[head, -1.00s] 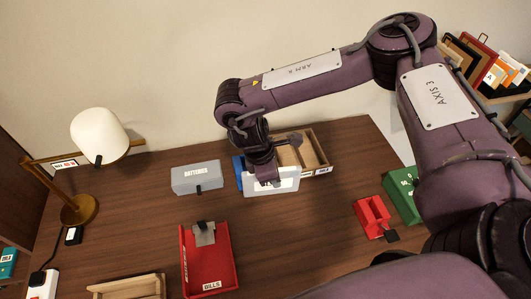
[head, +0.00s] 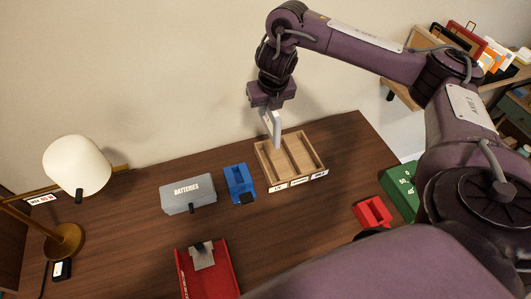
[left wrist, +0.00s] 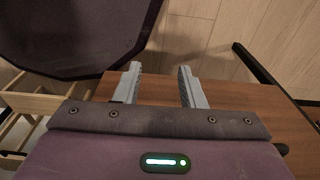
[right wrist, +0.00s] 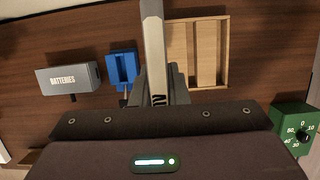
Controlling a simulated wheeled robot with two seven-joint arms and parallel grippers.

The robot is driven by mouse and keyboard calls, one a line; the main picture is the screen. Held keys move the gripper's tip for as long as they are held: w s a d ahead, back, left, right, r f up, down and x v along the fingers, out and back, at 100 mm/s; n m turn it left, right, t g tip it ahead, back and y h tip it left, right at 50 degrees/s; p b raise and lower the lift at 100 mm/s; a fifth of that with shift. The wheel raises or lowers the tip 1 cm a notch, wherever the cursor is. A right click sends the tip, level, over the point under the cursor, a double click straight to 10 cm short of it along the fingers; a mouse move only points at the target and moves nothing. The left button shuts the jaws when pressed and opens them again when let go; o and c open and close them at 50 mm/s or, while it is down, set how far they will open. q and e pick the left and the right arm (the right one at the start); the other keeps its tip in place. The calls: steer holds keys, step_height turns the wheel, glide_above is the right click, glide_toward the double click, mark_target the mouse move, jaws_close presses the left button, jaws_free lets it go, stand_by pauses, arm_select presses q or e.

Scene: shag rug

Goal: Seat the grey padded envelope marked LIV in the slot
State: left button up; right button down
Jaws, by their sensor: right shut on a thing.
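The grey padded envelope (head: 275,128) is pale and hangs upright, nearly edge-on, from my right gripper (head: 271,104). The right gripper is shut on its upper part. The envelope's lower end is above the back left part of the wooden slotted tray (head: 303,151), and appears clear of it. The tray has three side-by-side slots with small white labels on its front; I cannot read them surely. In the right wrist view the envelope (right wrist: 153,45) is edge-on and covers the tray's left side. My left gripper (left wrist: 158,80) is open and empty.
A blue holder (head: 239,183) stands just left of the tray, with a grey BATTERIES box (head: 188,194) beyond it. A red tray (head: 207,275), a red holder (head: 373,212) and a green box (head: 401,181) stand nearer. The desk in front of the wooden tray is clear.

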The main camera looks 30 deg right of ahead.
steer(key=shift+f+b, duration=5.4)
steer(key=shift+f, duration=4.6)
steer(key=shift+r, duration=0.15)
steer(key=c, duration=1.4)
jaws_free()
